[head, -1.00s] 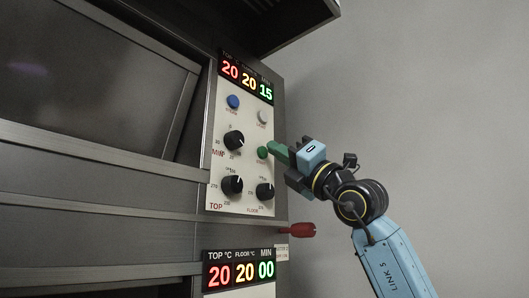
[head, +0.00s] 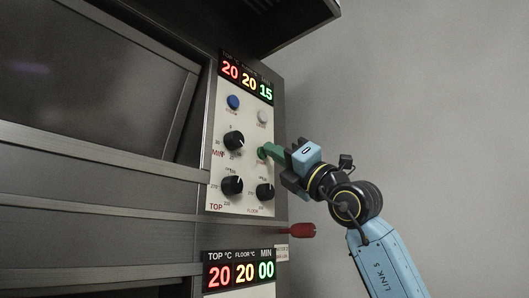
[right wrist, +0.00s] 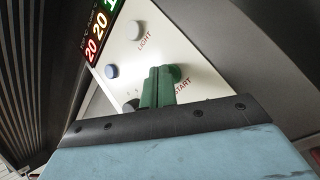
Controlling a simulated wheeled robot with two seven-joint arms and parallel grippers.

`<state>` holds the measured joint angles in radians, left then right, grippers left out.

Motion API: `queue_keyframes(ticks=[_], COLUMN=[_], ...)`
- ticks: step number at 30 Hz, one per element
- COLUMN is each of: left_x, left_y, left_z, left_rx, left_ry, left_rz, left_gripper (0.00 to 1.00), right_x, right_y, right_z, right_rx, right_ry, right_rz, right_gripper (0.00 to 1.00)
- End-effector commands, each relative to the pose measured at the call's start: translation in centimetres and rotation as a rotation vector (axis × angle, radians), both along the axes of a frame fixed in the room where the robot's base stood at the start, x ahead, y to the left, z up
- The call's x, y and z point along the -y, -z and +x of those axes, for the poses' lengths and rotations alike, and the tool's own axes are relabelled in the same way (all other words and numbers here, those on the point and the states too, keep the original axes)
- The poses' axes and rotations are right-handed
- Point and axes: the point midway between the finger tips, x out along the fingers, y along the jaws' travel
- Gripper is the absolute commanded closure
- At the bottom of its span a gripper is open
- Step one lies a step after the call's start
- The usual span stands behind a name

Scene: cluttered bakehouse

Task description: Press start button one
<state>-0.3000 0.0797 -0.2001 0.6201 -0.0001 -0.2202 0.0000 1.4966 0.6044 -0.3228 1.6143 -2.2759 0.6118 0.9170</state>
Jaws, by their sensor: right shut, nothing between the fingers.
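The green start button (head: 261,154) is on the right side of the upper white control panel, under a pale light button. It also shows in the right wrist view (right wrist: 177,72) near the "START" label. My right gripper (head: 268,149) has green fingers, shut and empty. Its fingertips are at the button and partly cover it in the head view. In the right wrist view the shut fingers (right wrist: 157,84) stand just left of the button and overlap its edge. I cannot tell for certain whether they touch it. My left gripper is not in view.
The upper panel has a display (head: 246,80) reading 20 20 15, a blue button (head: 233,102), a pale button (head: 262,116) and black knobs (head: 233,139). A red handle (head: 300,230) juts out below. A lower display (head: 240,271) reads 20 20 00. The wall at right is bare.

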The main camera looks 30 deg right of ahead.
Motion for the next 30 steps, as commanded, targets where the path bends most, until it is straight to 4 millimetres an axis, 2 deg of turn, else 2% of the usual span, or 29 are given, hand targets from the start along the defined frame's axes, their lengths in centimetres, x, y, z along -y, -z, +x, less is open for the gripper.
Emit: queue_keyframes(ticks=[17, 30], left_x=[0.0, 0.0], left_y=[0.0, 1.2], left_z=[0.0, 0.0], left_rx=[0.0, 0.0], left_ry=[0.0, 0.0], left_rz=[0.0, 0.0], left_gripper=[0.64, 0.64], right_x=[-0.1, 0.5], right_y=[0.1, 0.1], right_z=[0.3, -1.3], right_rx=[-0.001, 0.0], right_ry=[0.0, 0.001], right_rz=[-0.001, -0.001], right_gripper=[1.0, 1.0])
